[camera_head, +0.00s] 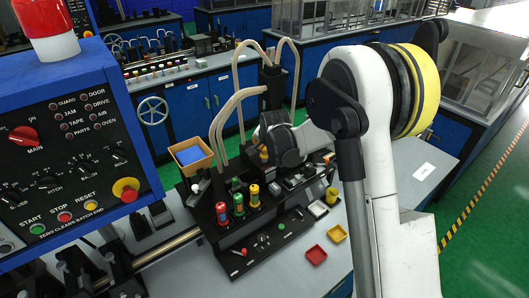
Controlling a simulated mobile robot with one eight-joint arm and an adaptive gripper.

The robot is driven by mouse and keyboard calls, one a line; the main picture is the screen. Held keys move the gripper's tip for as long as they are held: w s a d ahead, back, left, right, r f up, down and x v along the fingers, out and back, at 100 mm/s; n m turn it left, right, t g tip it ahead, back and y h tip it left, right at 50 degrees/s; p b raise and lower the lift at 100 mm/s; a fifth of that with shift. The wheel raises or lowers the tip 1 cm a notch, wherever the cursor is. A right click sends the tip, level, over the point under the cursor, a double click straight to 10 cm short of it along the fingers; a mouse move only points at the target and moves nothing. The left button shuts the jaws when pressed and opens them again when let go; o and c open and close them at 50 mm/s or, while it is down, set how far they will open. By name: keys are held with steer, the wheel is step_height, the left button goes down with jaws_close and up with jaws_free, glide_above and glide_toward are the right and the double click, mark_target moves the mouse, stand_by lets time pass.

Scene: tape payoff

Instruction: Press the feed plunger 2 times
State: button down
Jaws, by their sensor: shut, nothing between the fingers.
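My gripper (264,150) is at the end of my arm, over the back part of a black machine (262,240). Its fingertips are small and partly hidden, and it holds nothing that I can see. The machine carries upright coloured cylinders in front of my wrist: a red one (222,214), a green one (239,204) and a yellow one (254,196). A short yellow knob (332,196) stands at the machine's right side. I cannot tell which part is the feed plunger, and my wrist hides some of the machine's back. I cannot tell whether my gripper touches anything.
A blue control panel (75,130) with buttons and a red beacon (48,30) fills the left. Pale hoses (238,97) arch behind the machine. A cardboard box (190,156) is at its back left.

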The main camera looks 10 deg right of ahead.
steer(key=shift+f+b, duration=0.45)
steer(key=shift+f, duration=0.05)
stand_by(0.3)
steer(key=shift+r, duration=0.1)
steer(key=shift+r+p, duration=0.8)
steer(key=shift+r, duration=0.85)
steer(key=shift+r+p, duration=1.4)
steer(key=shift+r, duration=1.15)
